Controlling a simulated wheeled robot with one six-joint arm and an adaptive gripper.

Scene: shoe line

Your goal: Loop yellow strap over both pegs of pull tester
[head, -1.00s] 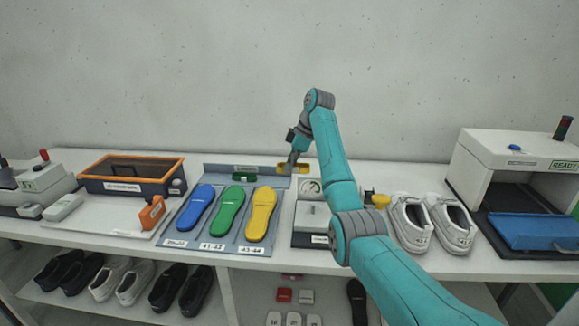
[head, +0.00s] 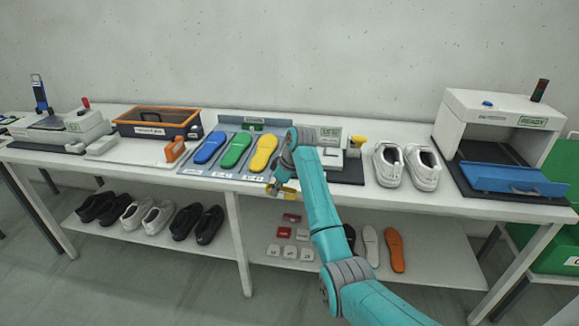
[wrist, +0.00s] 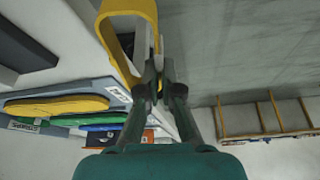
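A yellow strap (wrist: 147,12) hangs as a stiff loop from my gripper (wrist: 155,88), whose fingers look shut on its edge in the wrist view. In the head view my gripper (head: 281,188) and the strap (head: 287,191) are at the table's front edge, right of the yellow insole. Another white device (head: 75,122) with a blue post stands at the far left. I cannot make out pegs on either, nor tell which is the pull tester.
Blue, green and yellow insoles (head: 236,150) lie on a grey board. An orange-rimmed bin (head: 155,121) is to the left; white shoes (head: 408,168) and a READY machine (head: 515,125) are to the right. The lower shelf (head: 255,212) holds shoes and small blocks.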

